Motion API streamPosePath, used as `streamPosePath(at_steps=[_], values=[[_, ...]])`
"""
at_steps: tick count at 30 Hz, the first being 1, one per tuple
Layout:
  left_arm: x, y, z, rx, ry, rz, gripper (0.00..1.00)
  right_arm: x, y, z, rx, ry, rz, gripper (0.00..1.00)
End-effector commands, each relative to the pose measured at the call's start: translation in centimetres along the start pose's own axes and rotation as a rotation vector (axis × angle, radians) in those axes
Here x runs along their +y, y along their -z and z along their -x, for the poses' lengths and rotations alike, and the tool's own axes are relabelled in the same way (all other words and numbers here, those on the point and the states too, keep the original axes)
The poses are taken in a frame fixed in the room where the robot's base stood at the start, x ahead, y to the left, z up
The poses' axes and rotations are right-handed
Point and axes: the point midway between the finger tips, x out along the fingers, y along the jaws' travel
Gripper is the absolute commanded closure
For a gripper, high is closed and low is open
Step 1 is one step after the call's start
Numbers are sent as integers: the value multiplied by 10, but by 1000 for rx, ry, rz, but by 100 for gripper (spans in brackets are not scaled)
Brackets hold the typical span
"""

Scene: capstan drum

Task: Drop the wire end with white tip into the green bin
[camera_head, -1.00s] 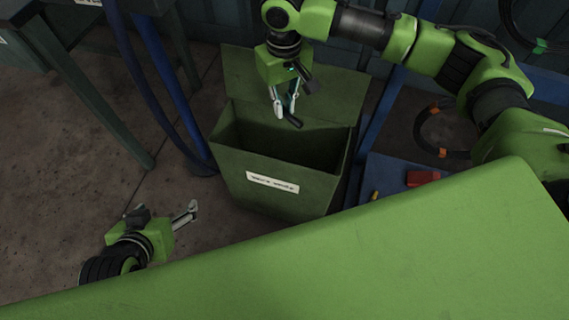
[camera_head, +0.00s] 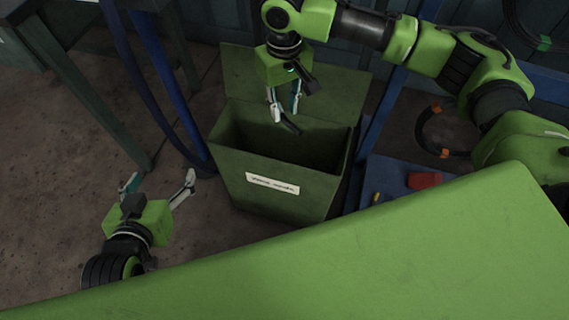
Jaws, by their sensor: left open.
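The green bin (camera_head: 262,166) stands on the floor with its lid (camera_head: 320,95) raised at the back and a white label on its front. My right gripper (camera_head: 286,111) points down over the bin's opening, its fingers spread apart. A short dark wire end (camera_head: 289,126) shows just below the fingertips, over the dark inside of the bin. It looks free of the fingers; I cannot make out its white tip. My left gripper (camera_head: 159,187) is at the lower left, over bare floor, left of the bin, with its fingers wide open and empty.
A table frame (camera_head: 75,75) and blue posts stand at the left. Floor left of the bin is clear.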

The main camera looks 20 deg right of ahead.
Motion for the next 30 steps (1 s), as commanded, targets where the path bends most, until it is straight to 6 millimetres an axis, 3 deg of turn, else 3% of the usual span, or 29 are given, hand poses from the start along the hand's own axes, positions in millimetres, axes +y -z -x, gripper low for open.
streamPosePath(at_steps=[10, 14, 24, 30], values=[[0, 0, 0, -1, 0, 0, 24, 0, 0, 0, -1, 0, 0, 68], [0, 0, 0, -1, 0, 0, 24, 0, 1, 9, 2, 1, 0, 68], [0, 0, 0, -1, 0, 0, 24, 0, 1, 78, 4, 1, 0, 68], [0, 0, 0, -1, 0, 0, 24, 0, 1, 109, 2, 1, 1, 68]])
